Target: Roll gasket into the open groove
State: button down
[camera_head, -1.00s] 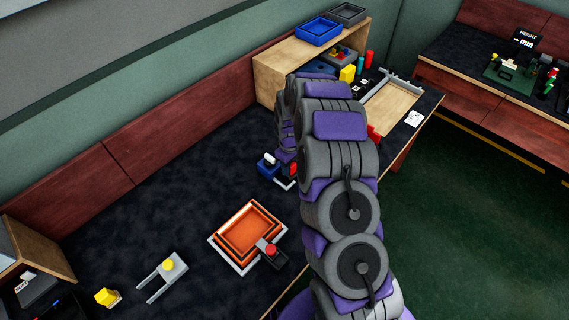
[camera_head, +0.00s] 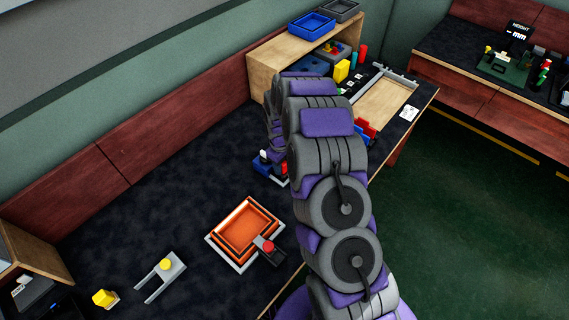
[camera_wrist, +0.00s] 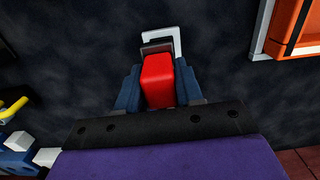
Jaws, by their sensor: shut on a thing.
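My gripper (camera_wrist: 158,88) is shut on a red block-shaped handle (camera_wrist: 158,78) in the wrist view. Its blue fingers lie on either side. A white bent bracket (camera_wrist: 178,40) shows just beyond the handle, over the dark tabletop. In the head view my arm hides most of the gripper; a bit of red (camera_head: 284,169) shows beside the arm. The orange square piece with a raised rim (camera_head: 222,228) lies on the table in a pale frame, left of and nearer than the gripper. Its corner (camera_wrist: 292,25) shows at the wrist view's upper right. I cannot make out the gasket.
A dark piece with a red knob (camera_head: 268,246) sits at the orange piece's near right corner. A blue item with white parts (camera_wrist: 18,150) is at the wrist view's lower left. A grey fork with a yellow knob (camera_head: 160,278) lies nearby. A wooden shelf (camera_head: 262,58) stands behind.

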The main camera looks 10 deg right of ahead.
jog(key=shift+a+f, duration=0.15)
jog(key=shift+a, duration=0.85)
jog(key=shift+d+f, duration=0.25)
jog(key=shift+d, duration=1)
jog(key=shift+a, duration=1)
jog(key=shift+d, duration=0.75)
jog(key=shift+s+a+f, duration=0.1)
jog(key=shift+a, duration=0.35)
jog(key=shift+d, duration=0.15)
jog(key=shift+r+p, duration=0.4)
jog(key=shift+r, duration=0.35)
jog(key=shift+r+p, duration=0.9)
jog(key=shift+r, duration=1.9)
